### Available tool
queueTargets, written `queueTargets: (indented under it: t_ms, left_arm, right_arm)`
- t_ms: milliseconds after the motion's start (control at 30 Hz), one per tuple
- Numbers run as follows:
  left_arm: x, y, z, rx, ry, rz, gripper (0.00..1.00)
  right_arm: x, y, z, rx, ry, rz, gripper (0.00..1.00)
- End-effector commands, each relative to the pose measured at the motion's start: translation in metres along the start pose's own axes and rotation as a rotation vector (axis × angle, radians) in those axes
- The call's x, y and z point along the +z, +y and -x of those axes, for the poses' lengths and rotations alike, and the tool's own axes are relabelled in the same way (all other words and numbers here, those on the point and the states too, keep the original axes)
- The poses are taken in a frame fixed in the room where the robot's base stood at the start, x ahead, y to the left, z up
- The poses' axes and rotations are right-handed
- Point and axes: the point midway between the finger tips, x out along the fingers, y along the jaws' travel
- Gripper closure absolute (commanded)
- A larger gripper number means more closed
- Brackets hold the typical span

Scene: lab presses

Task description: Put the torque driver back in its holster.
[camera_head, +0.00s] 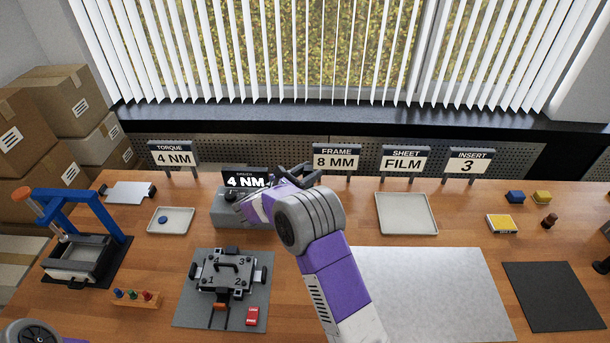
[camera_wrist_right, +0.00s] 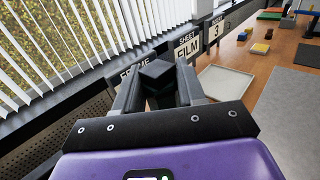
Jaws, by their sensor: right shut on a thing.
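My right gripper (camera_wrist_right: 160,90) is shut on a dark, square-topped thing, seen end-on between the fingers in the wrist view; it looks like the torque driver (camera_wrist_right: 159,72), its lower part hidden. In the head view my right arm reaches to the back middle, and the gripper is largely hidden by its own wrist. A grey block (camera_head: 227,218) with a "4 NM" display (camera_head: 246,180) and a dark knob stands just left of it, partly covered by my arm. I cannot tell whether this block is the holster. My left gripper is out of view.
Signs "TORQUE 4 NM" (camera_head: 173,155), "FRAME 8 MM" (camera_head: 336,157), "SHEET FILM" (camera_head: 405,159) and "INSERT 3" (camera_head: 468,161) line the back. A blue press (camera_head: 85,215) stands left, a numbered fixture (camera_head: 226,275) front middle. An empty tray (camera_head: 406,213) and bare plate (camera_head: 430,290) lie right.

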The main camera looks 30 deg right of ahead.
Motion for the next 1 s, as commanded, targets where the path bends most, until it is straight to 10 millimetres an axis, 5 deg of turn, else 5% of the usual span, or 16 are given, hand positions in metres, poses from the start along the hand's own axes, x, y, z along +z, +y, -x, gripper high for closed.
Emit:
queueTargets:
  t_ms: [500, 1000]
  left_arm:
    - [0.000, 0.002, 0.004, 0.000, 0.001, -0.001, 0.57]
    - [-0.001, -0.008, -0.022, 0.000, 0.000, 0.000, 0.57]
  right_arm:
    - [0.003, 0.001, 0.002, 0.002, -0.004, -0.003, 0.97]
    - [-0.041, 0.000, 0.001, 0.000, -0.003, -0.002, 0.97]
